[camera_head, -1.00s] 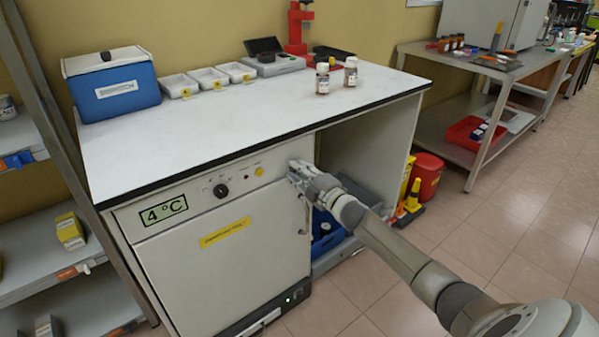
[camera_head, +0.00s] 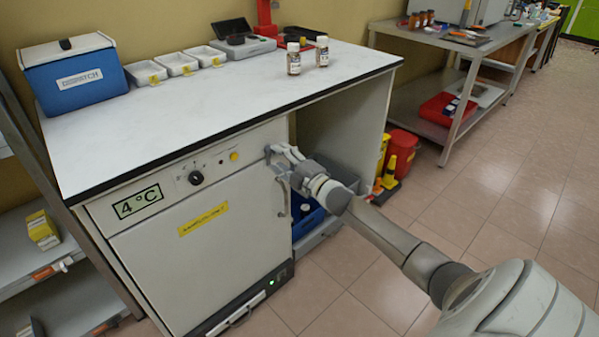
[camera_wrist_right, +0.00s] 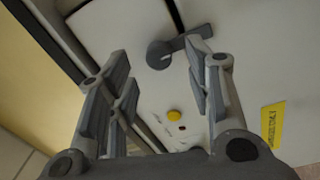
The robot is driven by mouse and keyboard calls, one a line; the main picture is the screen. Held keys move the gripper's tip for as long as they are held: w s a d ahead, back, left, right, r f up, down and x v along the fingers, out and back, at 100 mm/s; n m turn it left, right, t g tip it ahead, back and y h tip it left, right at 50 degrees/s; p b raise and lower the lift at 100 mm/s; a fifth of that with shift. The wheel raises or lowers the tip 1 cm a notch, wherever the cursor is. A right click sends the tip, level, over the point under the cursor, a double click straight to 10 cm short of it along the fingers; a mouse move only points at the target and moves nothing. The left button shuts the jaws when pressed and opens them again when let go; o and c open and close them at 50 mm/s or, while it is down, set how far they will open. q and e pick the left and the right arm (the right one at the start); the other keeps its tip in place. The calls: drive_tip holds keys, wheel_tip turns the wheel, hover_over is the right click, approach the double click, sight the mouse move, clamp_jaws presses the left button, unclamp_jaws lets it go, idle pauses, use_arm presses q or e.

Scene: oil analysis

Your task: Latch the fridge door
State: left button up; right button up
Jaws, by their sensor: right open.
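The white fridge (camera_head: 215,255) stands under the bench, with a "4°C" label on its upper panel. Its door looks shut or nearly so in the head view, with a handle (camera_head: 281,197) along the right edge. In the right wrist view a grey latch (camera_wrist_right: 162,54), a round pivot with a short bar, sits at the seam beside the door. My right gripper (camera_head: 272,155) is at the door's upper right corner. In the wrist view its open fingers (camera_wrist_right: 163,78) are spread either side of the latch, with nothing held; contact cannot be told. My left gripper is out of view.
A yellow button (camera_head: 233,156) and dark knob (camera_head: 196,178) are on the panel. The bench top (camera_head: 190,110) overhangs above my gripper. Blue crates (camera_head: 308,215) and a red bin (camera_head: 403,150) stand to the right. Floor (camera_head: 480,200) is clear at right.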

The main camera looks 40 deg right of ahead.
drive_tip(key=s, duration=0.9)
drive_tip(key=shift+d+f, duration=0.15)
drive_tip(key=shift+d, duration=0.2)
